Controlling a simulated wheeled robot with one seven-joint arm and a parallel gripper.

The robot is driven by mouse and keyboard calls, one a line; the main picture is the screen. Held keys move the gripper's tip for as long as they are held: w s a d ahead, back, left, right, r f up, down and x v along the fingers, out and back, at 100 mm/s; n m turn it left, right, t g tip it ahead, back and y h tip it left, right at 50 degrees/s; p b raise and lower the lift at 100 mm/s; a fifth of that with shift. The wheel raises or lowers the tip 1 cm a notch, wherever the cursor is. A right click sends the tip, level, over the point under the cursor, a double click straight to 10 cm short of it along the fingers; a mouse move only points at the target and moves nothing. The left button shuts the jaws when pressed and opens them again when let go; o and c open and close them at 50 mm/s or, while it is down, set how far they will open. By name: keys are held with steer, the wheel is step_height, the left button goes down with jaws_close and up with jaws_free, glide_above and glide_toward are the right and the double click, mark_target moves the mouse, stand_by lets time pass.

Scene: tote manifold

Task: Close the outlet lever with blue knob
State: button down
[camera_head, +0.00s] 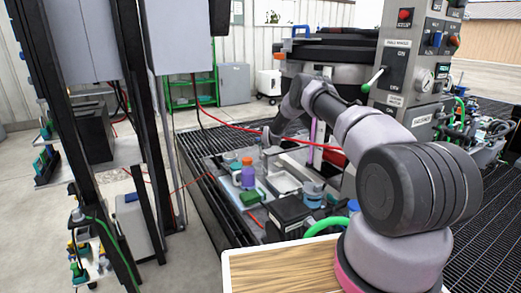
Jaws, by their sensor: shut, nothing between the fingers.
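A grey control panel (395,66) stands upright at the right. A small blue part (437,39) shows on its upper right side, too small to tell whether it is the outlet lever's knob. A pale lever with a green end (373,81) sticks out from the panel's left side. My arm reaches from the lower right up past the panel, then bends down to the left. My gripper (268,137) is small at its far end, above the tray area and left of the panel. It is shut and empty, apart from the panel.
Below the arm, a grey tray (222,166) holds an orange-capped purple bottle (248,174) and several parts. A red hose (235,126) crosses near my gripper. Black posts and a grey cabinet (178,36) stand left. Floor between the left posts and the tray is partly clear.

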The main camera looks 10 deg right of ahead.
steer(key=w, duration=0.2)
steer(key=w+a, duration=0.1)
steer(key=shift+w+a+f, duration=0.1)
steer(key=shift+w+f, duration=0.05)
steer(key=shift+f, duration=0.2)
steer(key=shift+w+a, duration=0.15)
steer(key=shift+w+f+g, duration=0.4)
steer(key=shift+g, duration=0.3)
steer(key=shift+a+x, duration=0.1)
steer(key=shift+x, duration=0.6)
steer(key=shift+a+x, duration=0.15)
steer(key=shift+x, duration=0.6)
steer(key=shift+f, duration=0.1)
